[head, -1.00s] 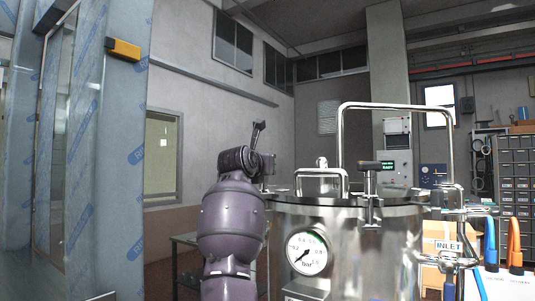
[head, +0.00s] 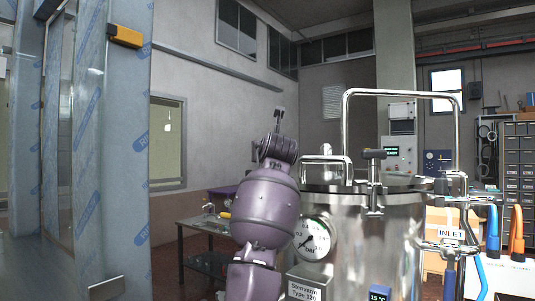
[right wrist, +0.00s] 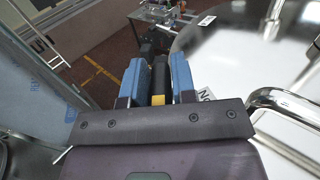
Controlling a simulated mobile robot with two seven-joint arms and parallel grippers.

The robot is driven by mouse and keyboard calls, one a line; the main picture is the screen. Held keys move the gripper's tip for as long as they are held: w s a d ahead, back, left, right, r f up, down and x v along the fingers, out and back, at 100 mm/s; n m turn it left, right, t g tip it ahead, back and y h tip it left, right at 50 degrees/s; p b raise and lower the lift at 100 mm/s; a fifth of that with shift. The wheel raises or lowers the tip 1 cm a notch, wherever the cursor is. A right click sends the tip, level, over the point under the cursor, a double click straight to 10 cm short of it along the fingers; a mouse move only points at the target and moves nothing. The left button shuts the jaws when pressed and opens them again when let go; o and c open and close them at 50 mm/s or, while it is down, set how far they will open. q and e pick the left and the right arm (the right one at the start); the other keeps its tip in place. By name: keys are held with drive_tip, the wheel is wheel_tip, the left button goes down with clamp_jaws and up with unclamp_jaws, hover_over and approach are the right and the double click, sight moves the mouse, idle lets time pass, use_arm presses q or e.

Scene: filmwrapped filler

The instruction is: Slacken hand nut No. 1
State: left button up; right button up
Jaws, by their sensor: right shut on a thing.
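My right gripper (right wrist: 160,64) shows in the right wrist view with two blue fingers shut on a black bar, hand nut No. 1 (right wrist: 160,78), at the lid's edge. A yellow patch shows at the bar's near end. A white label starting with "NO" is partly hidden behind the right finger. The steel vessel's lid (right wrist: 225,50) lies to the right. In the head view my purple right arm stands at the vessel's left side and hides its gripper and this nut. Another hand nut with a T-bar (head: 375,155) stands at the lid's front. My left gripper is not in view.
The steel vessel (head: 385,235) carries a pressure gauge (head: 312,239) and a tall tube handle (head: 347,125). Film-wrapped panels (head: 125,180) stand at the left. A low side table (head: 205,230) is behind my arm.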

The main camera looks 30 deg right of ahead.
idle(0.4)
drive_tip(key=o, duration=0.8)
drive_tip(key=shift+o, duration=0.2)
drive_tip(key=shift+s, duration=0.1)
drive_tip(key=shift+s+a, duration=0.2)
drive_tip(key=shift+s, duration=0.05)
drive_tip(key=b+v, duration=0.1)
drive_tip(key=v, duration=0.9)
drive_tip(key=shift+b, duration=0.4)
